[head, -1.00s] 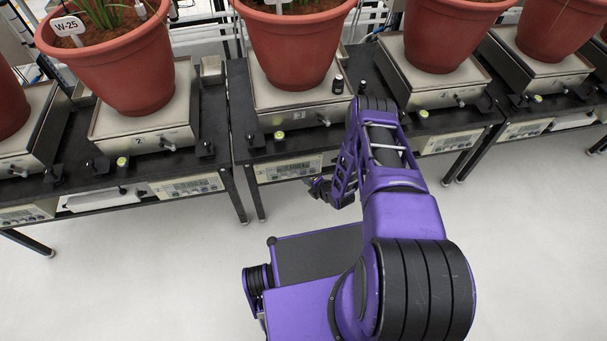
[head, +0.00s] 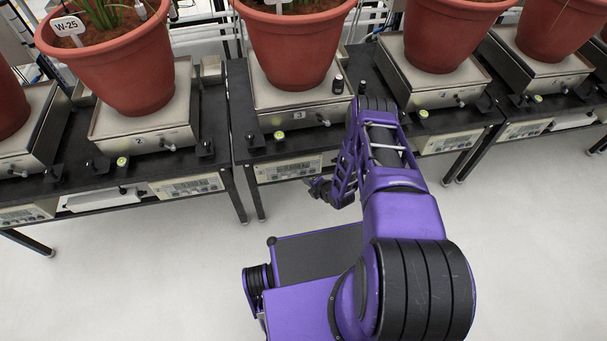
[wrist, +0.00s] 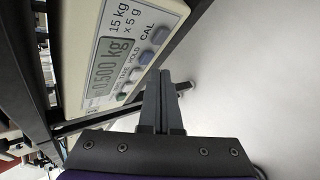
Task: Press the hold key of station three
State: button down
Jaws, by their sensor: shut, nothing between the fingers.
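Station three is the scale (head: 298,117) marked 3, with a terracotta pot (head: 292,45) on its plate. Its indicator panel (head: 288,169) sits below the black bench edge in the head view. In the wrist view the panel (wrist: 112,30) is large and tilted, and its display (wrist: 108,72) reads 0.500 kg. Several keys run along its edge. The hold key (wrist: 146,57) is beside the HOLD label, next to the larger CAL key (wrist: 160,36). My gripper (wrist: 163,74) is shut and empty, its tips close to the hold key's side of the panel. Contact cannot be told.
Station two's scale (head: 139,140) and its panel (head: 188,186) stand to the left. Another potted scale (head: 435,95) stands to the right. A bench leg (head: 236,196) is left of the panel. The pale floor (head: 150,280) in front is clear.

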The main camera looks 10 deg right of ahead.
jog(key=shift+w, duration=0.2)
jog(key=shift+w, duration=0.25)
jog(key=shift+w, duration=0.45)
dwell(0.8)
jog(key=shift+s, duration=0.15)
jog(key=shift+s+p, duration=0.35)
jog(key=shift+s, duration=0.4)
